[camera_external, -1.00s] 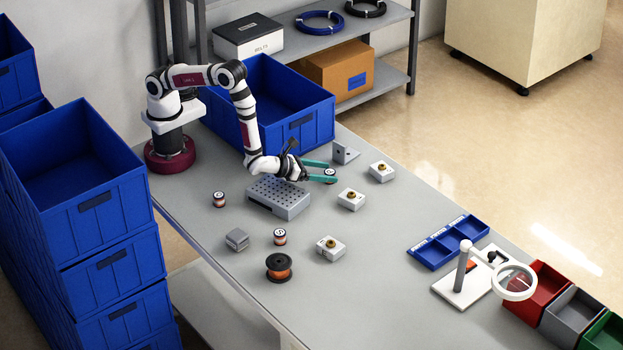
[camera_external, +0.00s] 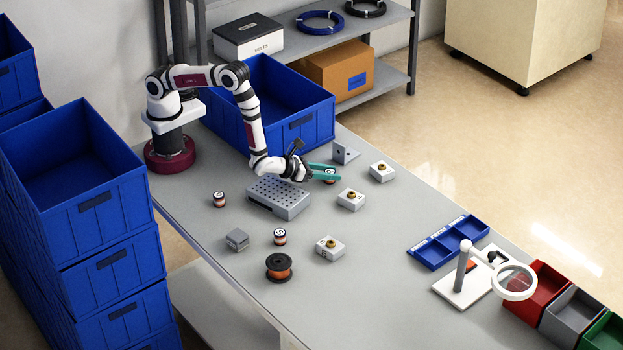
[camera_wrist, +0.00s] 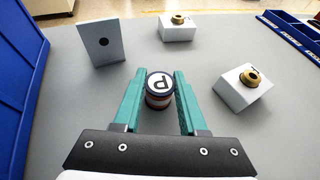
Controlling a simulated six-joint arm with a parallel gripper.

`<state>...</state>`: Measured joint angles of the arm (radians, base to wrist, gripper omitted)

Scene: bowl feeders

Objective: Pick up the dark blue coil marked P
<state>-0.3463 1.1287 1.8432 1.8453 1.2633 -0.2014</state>
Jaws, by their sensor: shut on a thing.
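The dark blue coil marked P (camera_wrist: 159,84) stands upright between my gripper's green fingers in the wrist view, its white top with the letter P facing up. My gripper (camera_wrist: 159,88) is shut on it, one finger on each side. In the external view the gripper (camera_external: 326,173) is at the far side of the perforated grey block, and the coil (camera_external: 330,178) shows partly behind the fingers. It appears to be at or close to table height; I cannot tell whether it touches the table.
A grey bracket (camera_external: 345,153) stands just behind the coil. Blocks with brass fittings (camera_external: 381,171) (camera_external: 351,199) (camera_external: 330,248) stand nearby. Two other coils (camera_external: 219,199) (camera_external: 280,237) and an orange spool (camera_external: 279,267) are nearer the front. A large blue bin (camera_external: 270,100) borders the back left.

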